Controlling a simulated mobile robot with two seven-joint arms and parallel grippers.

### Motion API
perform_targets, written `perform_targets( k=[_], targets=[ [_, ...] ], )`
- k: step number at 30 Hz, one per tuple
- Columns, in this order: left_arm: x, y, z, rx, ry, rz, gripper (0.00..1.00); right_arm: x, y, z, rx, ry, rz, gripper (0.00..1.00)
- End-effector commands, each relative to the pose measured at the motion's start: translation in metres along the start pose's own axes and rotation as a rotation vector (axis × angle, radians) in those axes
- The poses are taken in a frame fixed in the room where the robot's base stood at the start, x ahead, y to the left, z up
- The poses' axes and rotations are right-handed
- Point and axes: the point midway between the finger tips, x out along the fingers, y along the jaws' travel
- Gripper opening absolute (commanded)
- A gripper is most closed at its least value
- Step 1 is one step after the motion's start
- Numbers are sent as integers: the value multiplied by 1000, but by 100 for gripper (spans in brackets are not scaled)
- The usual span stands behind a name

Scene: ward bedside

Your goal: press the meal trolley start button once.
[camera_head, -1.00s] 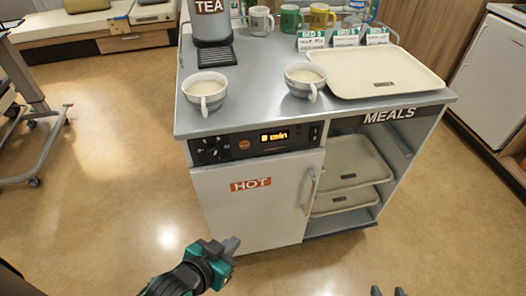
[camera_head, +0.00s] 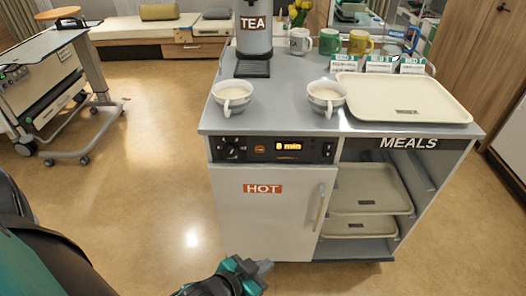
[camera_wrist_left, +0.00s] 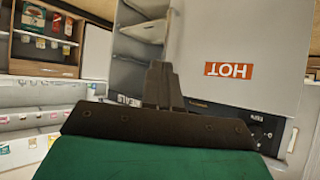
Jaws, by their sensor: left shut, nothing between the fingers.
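The meal trolley (camera_head: 222,205) stands ahead with its black control panel (camera_head: 234,149) above the white HOT door. On the panel are a dial, a small round orange button (camera_head: 259,149), a lit display (camera_head: 288,146) reading what looks like "8 min", and a dark switch (camera_head: 327,150). My left gripper (camera_head: 262,268) is shut and empty, low in front of the door and well below the panel. In the left wrist view, its closed fingers (camera_wrist_left: 158,85) show against the trolley, which appears upside down with part of the panel (camera_wrist_left: 258,125). My right gripper is out of view.
The trolley top holds two bowls (camera_head: 232,97) (camera_head: 326,97), a TEA dispenser (camera_head: 254,40), mugs and a tray (camera_head: 402,97). The door handle (camera_head: 320,206) sticks out. The floor (camera_head: 150,200) between is clear.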

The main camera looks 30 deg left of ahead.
Motion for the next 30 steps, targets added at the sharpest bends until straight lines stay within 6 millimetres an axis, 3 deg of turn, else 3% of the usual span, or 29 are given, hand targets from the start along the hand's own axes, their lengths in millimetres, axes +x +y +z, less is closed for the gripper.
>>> perform_targets(
  k=[3, 8, 11, 15, 21, 25, 30],
  targets=[
    [0, 0, 0, 0, 0, -1, 0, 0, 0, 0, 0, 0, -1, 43],
    [6, -8, -3, 42, 36, 1, 0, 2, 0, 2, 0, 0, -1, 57],
    [19, -24, -20, 138, 152, -2, 0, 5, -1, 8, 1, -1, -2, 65],
    [34, -62, -60, 329, 384, -43, 0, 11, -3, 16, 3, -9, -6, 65],
    [33, -111, -111, 537, 646, -157, 0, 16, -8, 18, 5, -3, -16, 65],
    [28, -126, -127, 593, 721, -205, 0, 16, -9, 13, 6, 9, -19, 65],
    [26, -128, -131, 602, 735, -214, 0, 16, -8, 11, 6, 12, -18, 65]
  ],
)
